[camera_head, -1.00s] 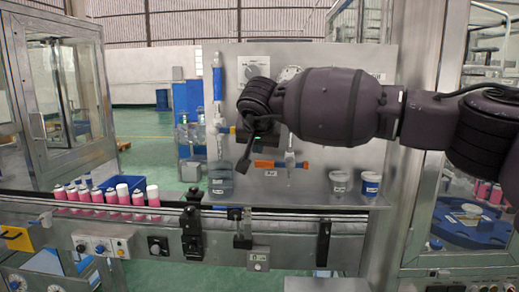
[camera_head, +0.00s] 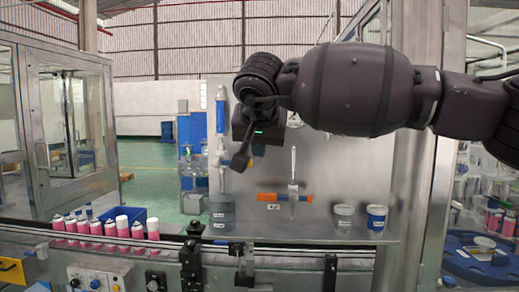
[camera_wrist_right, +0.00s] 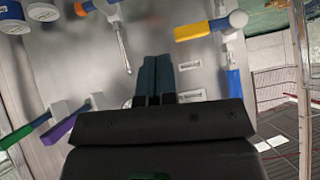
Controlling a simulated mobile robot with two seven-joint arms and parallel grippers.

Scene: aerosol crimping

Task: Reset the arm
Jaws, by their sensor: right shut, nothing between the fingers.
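My right arm comes in from the right across the front of the upright metal panel (camera_head: 345,165). Its gripper (camera_head: 240,160) hangs down in front of the panel, beside the blue-handled white valve fitting and left of the orange-handled one. In the right wrist view, the gripper's two dark fingers (camera_wrist_right: 157,76) lie together with nothing between them. The panel fills much of the background there. My left gripper is not in view.
The blue-handled fitting (camera_head: 220,125) and orange handle (camera_head: 283,197) are on the panel. Two cups, white (camera_head: 344,217) and blue-white (camera_head: 376,217), stand at its lower right. Several pink cans (camera_head: 110,229) line the conveyor. A blue tray (camera_head: 130,214) lies behind them.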

